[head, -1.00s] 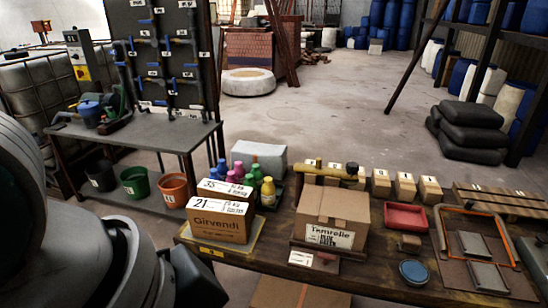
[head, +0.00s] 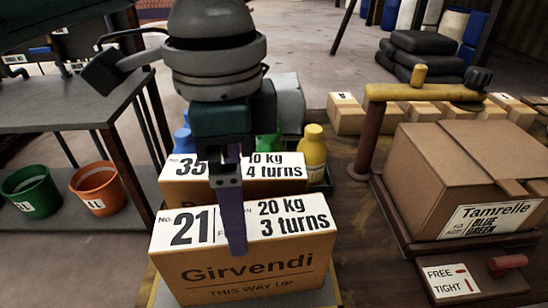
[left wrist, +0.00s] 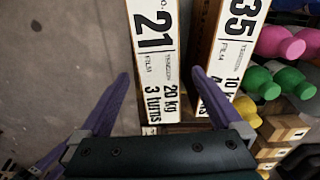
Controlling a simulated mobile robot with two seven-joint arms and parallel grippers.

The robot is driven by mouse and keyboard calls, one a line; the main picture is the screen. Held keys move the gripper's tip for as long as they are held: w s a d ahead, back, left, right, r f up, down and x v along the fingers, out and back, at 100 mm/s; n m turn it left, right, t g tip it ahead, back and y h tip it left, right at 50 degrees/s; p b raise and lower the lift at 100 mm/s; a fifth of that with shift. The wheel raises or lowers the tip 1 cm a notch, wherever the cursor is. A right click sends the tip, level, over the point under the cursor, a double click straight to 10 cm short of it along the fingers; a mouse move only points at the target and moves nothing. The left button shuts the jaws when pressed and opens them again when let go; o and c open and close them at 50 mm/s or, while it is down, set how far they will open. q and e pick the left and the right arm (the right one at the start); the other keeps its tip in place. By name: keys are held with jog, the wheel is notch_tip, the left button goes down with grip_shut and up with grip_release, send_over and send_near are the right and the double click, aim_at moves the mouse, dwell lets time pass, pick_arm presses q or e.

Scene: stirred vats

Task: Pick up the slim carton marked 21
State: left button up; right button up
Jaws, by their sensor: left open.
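The slim carton marked 21 (head: 245,268) is brown with a white top label reading 20 kg, 3 turns, and "Girvendi" on its front. It stands upright in front of a similar carton marked 35 (head: 275,178). My left gripper (head: 230,205) points down over carton 21, one finger hanging in front of its label; the other finger is mostly hidden. In the left wrist view my left gripper (left wrist: 160,76) is open, its fingers on either side of carton 21 (left wrist: 153,60), the right one overlapping carton 35 (left wrist: 222,55) in the picture. My right gripper is not in view.
A yellow bottle (head: 313,152) and other coloured bottles stand behind carton 35. A large Tamrelle box (head: 455,180) and a yellow pipe (head: 420,92) are to the right. A FREE/TIGHT plate (head: 452,282) lies in front. Green and orange buckets (head: 97,190) stand left.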

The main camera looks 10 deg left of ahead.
pick_arm(q)
jog(key=f, duration=0.3)
jog(key=shift+s+d+f+b, duration=0.3)
jog(key=shift+d+b, duration=0.05)
jog(key=shift+d, duration=0.05)
jog(key=f, duration=0.1)
jog(key=f+b, duration=0.1)
jog(key=f, duration=0.2)
jog(key=shift+w+f+b, duration=0.25)
jog(key=shift+f+b, duration=0.05)
jog(key=shift+f, duration=0.05)
jog(key=shift+a+f, duration=0.1)
jog(key=shift+f, duration=0.15)
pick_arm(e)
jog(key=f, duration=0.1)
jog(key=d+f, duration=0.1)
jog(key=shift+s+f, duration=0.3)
pick_arm(q)
jog(key=c, duration=0.3)
grip_shut()
jog(key=shift+w+r, duration=0.1)
